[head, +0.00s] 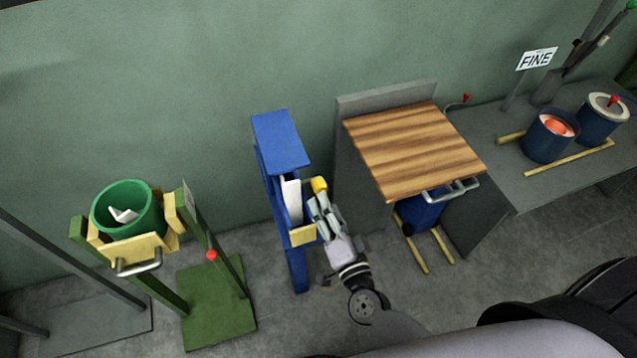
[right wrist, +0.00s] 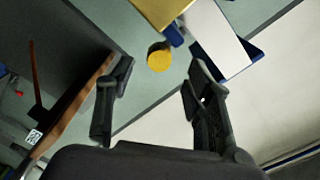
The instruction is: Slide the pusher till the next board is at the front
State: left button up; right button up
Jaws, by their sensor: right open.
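A tall blue holder (head: 280,140) stands by the wall in the head view, with a white board (head: 291,195) upright inside it. A pale yellow piece (head: 303,235) sits across its lower front. The pusher's round yellow knob (head: 319,185) sticks out on the holder's right side. My right gripper (head: 322,204) is open and empty, just in front of the knob. In the right wrist view the knob (right wrist: 159,57) shows beyond and between the open fingers (right wrist: 158,78), apart from both. The white board (right wrist: 213,38) shows to its right. My left gripper is not in view.
A wooden-topped stand (head: 415,150) with a metal handle is close on the right. A grey bench (head: 510,180) with blue pots lies beyond it. A green stand (head: 215,305) and green bucket (head: 128,208) are left. Some floor (head: 265,250) is clear.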

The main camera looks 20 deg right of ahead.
aim_at(319, 190)
jog(key=w, duration=0.6)
jog(key=shift+w+a+p, duration=0.1)
jog(key=shift+w+p, duration=0.2)
jog(key=shift+s+f, duration=0.15)
jog(key=shift+f, duration=0.05)
grip_shut()
